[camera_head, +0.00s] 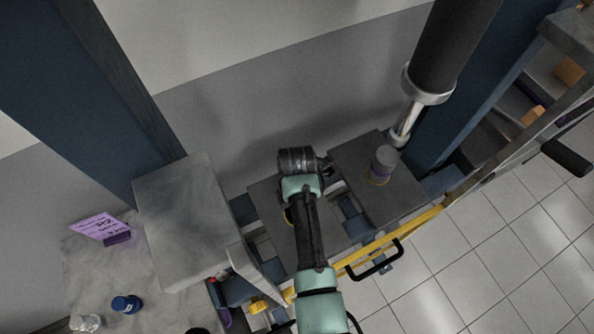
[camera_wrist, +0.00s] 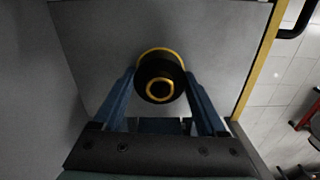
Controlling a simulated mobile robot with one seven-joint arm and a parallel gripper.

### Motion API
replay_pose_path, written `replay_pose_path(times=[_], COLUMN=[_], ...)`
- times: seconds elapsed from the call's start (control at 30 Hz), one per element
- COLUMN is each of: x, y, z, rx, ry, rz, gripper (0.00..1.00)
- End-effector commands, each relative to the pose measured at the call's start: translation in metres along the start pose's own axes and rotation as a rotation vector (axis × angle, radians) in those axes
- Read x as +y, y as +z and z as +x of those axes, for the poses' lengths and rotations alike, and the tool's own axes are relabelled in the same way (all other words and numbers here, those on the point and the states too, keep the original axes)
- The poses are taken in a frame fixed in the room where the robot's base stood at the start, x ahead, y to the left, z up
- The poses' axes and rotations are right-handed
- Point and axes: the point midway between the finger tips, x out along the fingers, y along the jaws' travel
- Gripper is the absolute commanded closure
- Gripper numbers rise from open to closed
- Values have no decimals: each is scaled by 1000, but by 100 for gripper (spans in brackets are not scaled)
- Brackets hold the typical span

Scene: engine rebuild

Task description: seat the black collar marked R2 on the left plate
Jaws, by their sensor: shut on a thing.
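My gripper (camera_wrist: 160,80) is shut on a black collar (camera_wrist: 152,76) in the wrist view, one blue finger on each side. A yellow ring shows on the collar's near end; no R2 mark is readable. Behind it lies a grey plate, the left plate (camera_wrist: 95,45), with a yellow ring (camera_wrist: 158,50) curving around the collar's far side. I cannot tell whether the collar touches the plate. In the head view my arm covers part of the left plate (camera_head: 265,205) and hides the collar.
In the head view, the right plate (camera_head: 405,200) bears a grey-purple cylinder (camera_head: 384,160) with a yellow ring at its foot. A yellow rail (camera_head: 420,222) with a black handle (camera_head: 375,262) runs along the front. A grey block (camera_head: 185,215) stands left. A purple sign (camera_head: 98,228) and blue-capped bottle (camera_head: 126,304) are beyond.

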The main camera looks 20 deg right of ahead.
Motion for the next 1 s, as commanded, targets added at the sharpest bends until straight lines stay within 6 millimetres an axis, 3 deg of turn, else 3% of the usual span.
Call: replay_pose_path(times=[0.13,0.17,0.3,0.67,0.77,1.0], x=[1,1,1,0,1,2], y=[0,0,0,0,0,1], z=[-1,-1,-1,-7,-20,-71], rx=[-1,-1,-1,0,-1,-2], ry=[3,3,2,1,4,8], rz=[0,0,0,0,0,0], gripper=[100,24,0,0,0,0])
